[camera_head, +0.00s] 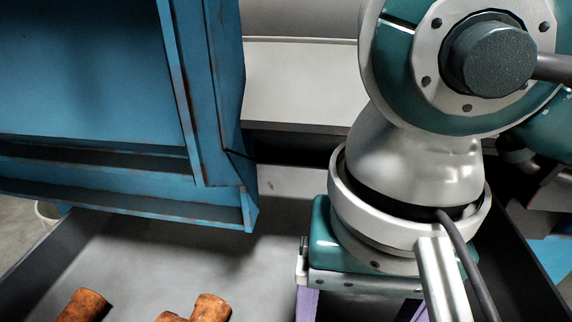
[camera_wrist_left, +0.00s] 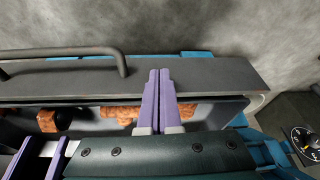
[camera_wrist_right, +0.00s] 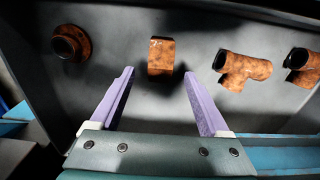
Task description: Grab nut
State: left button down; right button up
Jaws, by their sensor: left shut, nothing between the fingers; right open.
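Several rusty orange-brown fittings lie in a grey drawer. In the right wrist view, a short, blocky fitting (camera_wrist_right: 161,57), which may be the nut, lies ahead of my right gripper (camera_wrist_right: 158,78), between the lines of its fingers. The gripper is open and nothing is between its purple fingers. A flanged round fitting (camera_wrist_right: 70,43) lies to the left; which one is the nut is not certain. In the left wrist view my left gripper (camera_wrist_left: 159,72) is shut and empty, its tips in front of the drawer's front panel (camera_wrist_left: 205,75).
A tee fitting (camera_wrist_right: 243,70) and another fitting (camera_wrist_right: 303,66) lie to the right of the short one. In the head view, rusty pieces (camera_head: 84,305) show at the bottom left. A blue cabinet (camera_head: 90,75) overhangs the drawer floor (camera_head: 150,255). The drawer has a bar handle (camera_wrist_left: 70,52).

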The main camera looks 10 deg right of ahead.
jog(key=f+b, duration=0.1)
jog(key=f, duration=0.5)
jog(key=shift+s+f+b, duration=0.2)
jog(key=shift+b, duration=0.2)
jog(key=shift+c, duration=0.2)
grip_shut()
jog(key=shift+a+r, duration=0.1)
dwell(0.7)
